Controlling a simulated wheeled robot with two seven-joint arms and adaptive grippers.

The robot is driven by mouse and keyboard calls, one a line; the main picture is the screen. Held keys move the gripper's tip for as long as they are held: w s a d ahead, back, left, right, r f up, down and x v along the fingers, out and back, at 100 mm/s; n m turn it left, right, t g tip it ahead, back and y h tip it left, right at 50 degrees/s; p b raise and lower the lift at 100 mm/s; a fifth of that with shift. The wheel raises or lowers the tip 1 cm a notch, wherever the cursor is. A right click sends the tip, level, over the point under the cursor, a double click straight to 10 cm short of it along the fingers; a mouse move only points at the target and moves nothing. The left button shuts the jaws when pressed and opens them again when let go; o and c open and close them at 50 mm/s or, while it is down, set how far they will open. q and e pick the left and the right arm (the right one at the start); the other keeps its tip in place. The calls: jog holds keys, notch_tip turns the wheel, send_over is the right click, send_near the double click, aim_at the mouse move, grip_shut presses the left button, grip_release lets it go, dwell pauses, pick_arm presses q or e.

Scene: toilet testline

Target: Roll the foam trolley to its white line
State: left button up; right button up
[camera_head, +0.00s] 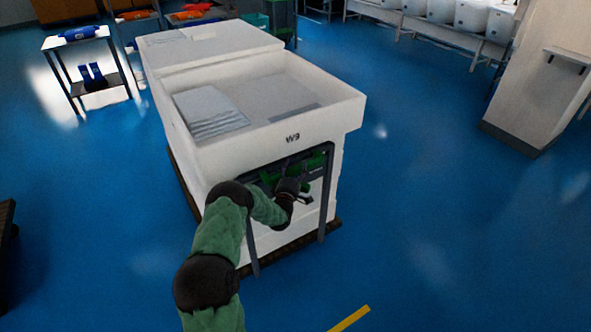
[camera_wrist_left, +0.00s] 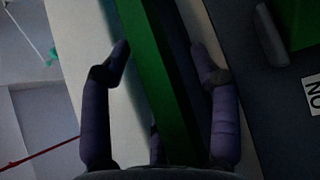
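The foam trolley is a large white foam block (camera_head: 240,140) marked W9, on a dark low base (camera_head: 330,226) with a dark push frame (camera_head: 327,195) at its near end. My left gripper (camera_head: 303,190) is at this near end, by the frame and some green parts. No white floor line can be made out. My right gripper is out of view.
A yellow floor strip (camera_head: 350,319) lies at the bottom. White basins (camera_head: 470,18) line the back right. Blue floor right of the trolley is clear.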

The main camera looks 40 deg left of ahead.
pick_arm(q)
jog(key=shift+s+d, duration=0.1)
jog(key=v, duration=1.1)
jog(key=shift+s, duration=0.35)
jog(key=shift+d, duration=0.15)
